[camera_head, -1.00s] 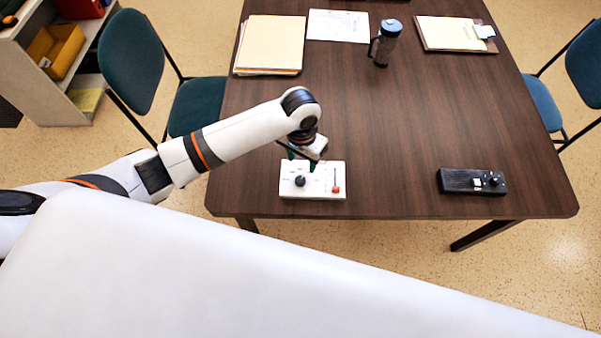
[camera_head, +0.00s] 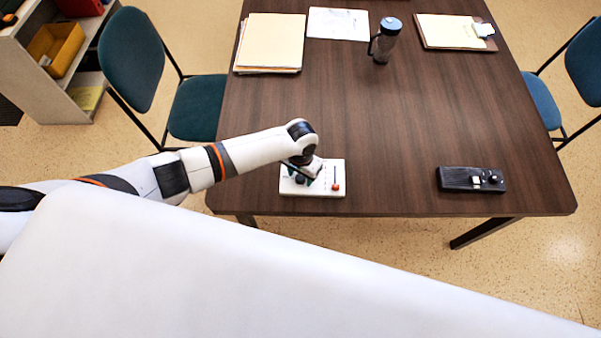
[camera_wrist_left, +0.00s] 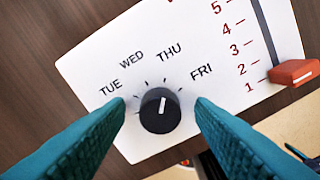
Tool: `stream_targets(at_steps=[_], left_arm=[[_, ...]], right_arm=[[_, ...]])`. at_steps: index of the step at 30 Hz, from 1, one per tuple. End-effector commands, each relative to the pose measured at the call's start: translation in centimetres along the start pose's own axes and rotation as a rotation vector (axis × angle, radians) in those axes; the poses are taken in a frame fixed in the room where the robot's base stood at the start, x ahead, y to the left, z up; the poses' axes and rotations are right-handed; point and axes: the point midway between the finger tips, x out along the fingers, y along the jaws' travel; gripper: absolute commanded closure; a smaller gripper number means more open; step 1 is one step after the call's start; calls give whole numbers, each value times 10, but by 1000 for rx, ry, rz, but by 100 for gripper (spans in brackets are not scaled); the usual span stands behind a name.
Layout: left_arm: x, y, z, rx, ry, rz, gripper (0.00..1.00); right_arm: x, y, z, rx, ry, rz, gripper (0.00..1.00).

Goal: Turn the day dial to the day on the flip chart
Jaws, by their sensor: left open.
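The white panel (camera_head: 325,189) lies at the near edge of the table. Its black day dial (camera_wrist_left: 160,111) shows in the left wrist view, with TUE, WED, THU and FRI printed around it. The dial's white mark points up, roughly toward THU. My left gripper (camera_wrist_left: 160,103) is open, with one teal finger on each side of the dial. I see a gap on both sides, and the dial is not gripped. In the head view my left gripper (camera_head: 300,177) is over the panel's left part and partly hides the dial. No flip chart with a readable day shows.
An orange slider (camera_wrist_left: 294,73) with a 1 to 5 scale is on the panel's right side. A black device (camera_head: 471,180) lies on the table (camera_head: 400,130) to the right. A bottle (camera_head: 384,42), folders (camera_head: 270,42) and a clipboard (camera_head: 452,32) are farther back.

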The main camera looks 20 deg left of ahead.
Motion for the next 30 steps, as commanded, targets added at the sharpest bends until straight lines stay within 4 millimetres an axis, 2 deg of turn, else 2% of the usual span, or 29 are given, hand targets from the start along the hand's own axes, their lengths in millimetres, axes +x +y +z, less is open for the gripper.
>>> stream_targets(at_steps=[7, 15, 23, 30], left_arm=[[1, 0, 0, 0, 0, 0, 51], [0, 0, 0, 0, 0, 0, 95], [0, 0, 0, 26, 0, -1, 95], [-1, 0, 0, 148, 0, -2, 95]], right_arm=[[0, 0, 0, 1, 0, 0, 64], [0, 0, 0, 1, 0, 0, 64], [-1, 0, 0, 1, 0, 0, 64], [-6, 1, 0, 1, 0, 2, 64]])
